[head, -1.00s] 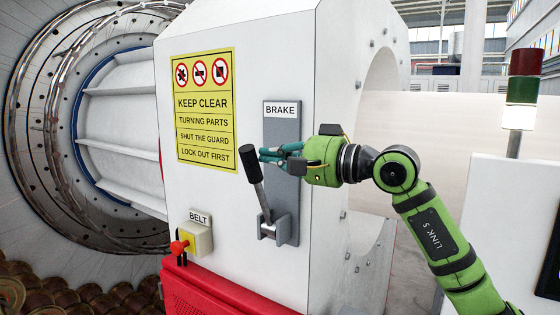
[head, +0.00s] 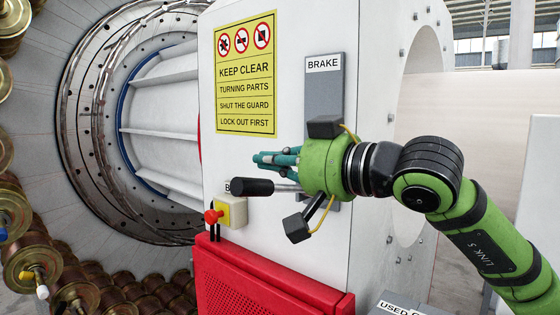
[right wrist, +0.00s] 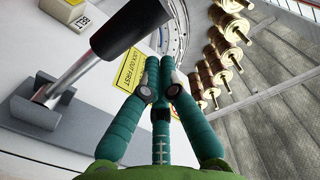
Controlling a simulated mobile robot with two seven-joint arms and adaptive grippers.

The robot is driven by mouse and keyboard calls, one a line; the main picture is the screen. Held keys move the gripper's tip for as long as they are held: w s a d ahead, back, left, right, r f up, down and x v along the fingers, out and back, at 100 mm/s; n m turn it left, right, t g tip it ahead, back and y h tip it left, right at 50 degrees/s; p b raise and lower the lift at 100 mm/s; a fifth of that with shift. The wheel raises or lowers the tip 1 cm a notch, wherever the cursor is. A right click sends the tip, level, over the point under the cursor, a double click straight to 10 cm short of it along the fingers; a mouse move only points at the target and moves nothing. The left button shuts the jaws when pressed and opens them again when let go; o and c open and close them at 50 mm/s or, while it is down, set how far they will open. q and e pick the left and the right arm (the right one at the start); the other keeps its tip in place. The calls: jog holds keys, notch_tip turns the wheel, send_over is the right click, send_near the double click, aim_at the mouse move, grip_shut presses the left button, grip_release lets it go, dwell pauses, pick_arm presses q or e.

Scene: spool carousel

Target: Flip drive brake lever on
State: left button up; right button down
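The brake lever has a black cylindrical handle (head: 252,187) and a metal rod. In the head view it points out to the left, roughly level, with its pivot hidden behind my right gripper. The grey plate labelled BRAKE (head: 324,95) rises behind it. My right gripper (head: 262,158) is just above the handle, its teal fingers pointing left. In the right wrist view its fingertips (right wrist: 160,62) are drawn together with nothing between them. The handle (right wrist: 130,25) and rod lie left of the fingers there; I cannot tell whether they touch. My left gripper is out of view.
A yellow box with a red knob (head: 213,216) sits below left of the lever, its BELT label mostly hidden by the handle. A red perforated guard (head: 255,284) juts out below. A yellow warning sign (head: 246,75) is above. Spools (head: 33,264) fill the lower left.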

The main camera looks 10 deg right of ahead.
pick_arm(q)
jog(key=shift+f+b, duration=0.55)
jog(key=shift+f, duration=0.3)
pick_arm(e)
jog(key=shift+s+a+f+n, duration=0.15)
jog(key=shift+f+n, duration=0.15)
jog(key=shift+f, duration=0.15)
jog(key=shift+s+a+f+n, duration=0.1)
jog(key=shift+a+f+n, duration=0.05)
jog(key=shift+f+n, duration=0.2)
jog(key=shift+s, duration=0.1)
